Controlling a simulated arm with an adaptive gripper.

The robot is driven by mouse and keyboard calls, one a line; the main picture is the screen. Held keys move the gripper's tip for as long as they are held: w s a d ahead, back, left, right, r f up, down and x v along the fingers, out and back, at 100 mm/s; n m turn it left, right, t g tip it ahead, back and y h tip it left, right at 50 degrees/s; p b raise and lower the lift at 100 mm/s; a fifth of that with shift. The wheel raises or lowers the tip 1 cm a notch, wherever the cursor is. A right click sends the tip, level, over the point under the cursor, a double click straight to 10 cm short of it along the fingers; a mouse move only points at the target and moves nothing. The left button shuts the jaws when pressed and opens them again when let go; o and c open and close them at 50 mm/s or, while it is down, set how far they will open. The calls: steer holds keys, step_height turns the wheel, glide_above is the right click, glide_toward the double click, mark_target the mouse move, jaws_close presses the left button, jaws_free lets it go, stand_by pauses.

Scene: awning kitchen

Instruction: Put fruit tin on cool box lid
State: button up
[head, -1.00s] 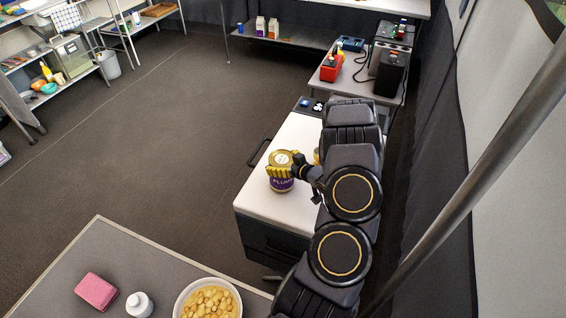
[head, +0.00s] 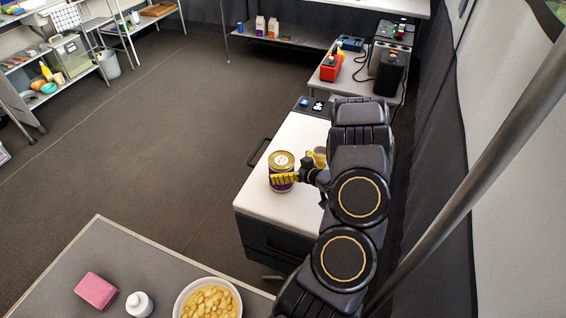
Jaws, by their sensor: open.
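The fruit tin (head: 281,160), gold on top with a purple label, stands upright on the white cool box lid (head: 306,134). My gripper (head: 284,178) is at the tin's near right side, with a yellow finger showing across the front of the tin. It is open, and I cannot tell whether a finger still touches the tin. The far finger is hidden. My arm covers the right part of the lid.
The near table holds a bowl of yellow food (head: 208,299), a white bottle (head: 139,304) and a pink block (head: 97,290). Open floor lies to the left.

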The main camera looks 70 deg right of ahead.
steer(key=v, duration=0.9)
steer(key=shift+w, duration=0.1)
steer(key=w+d+r+n+g+h, duration=0.1)
steer(key=w+d+r+n+g, duration=0.1)
steer(key=w+d+r+g, duration=0.35)
steer(key=w+a+r+g, duration=0.2)
steer(key=w+a+r, duration=0.2)
steer(key=a+r, duration=0.15)
steer(key=w+a+r+g, duration=0.2)
steer(key=w+a+r, duration=0.2)
steer(key=a, duration=0.3)
steer(key=a+r+g+y, duration=0.2)
steer(key=a+y, duration=0.1)
steer(key=a, duration=1.4)
steer(key=s+a+r+n+g+y, duration=0.1)
steer(key=s+a+y, duration=0.1)
steer(key=s+a, duration=0.3)
steer(key=s+a+r+n+g+y, duration=0.1)
steer(key=s+a, duration=0.4)
steer(key=a, duration=0.6)
steer(key=shift+s+a+n+y, duration=0.3)
steer(key=shift+s+n+y, duration=0.1)
steer(key=shift+n+y, duration=0.25)
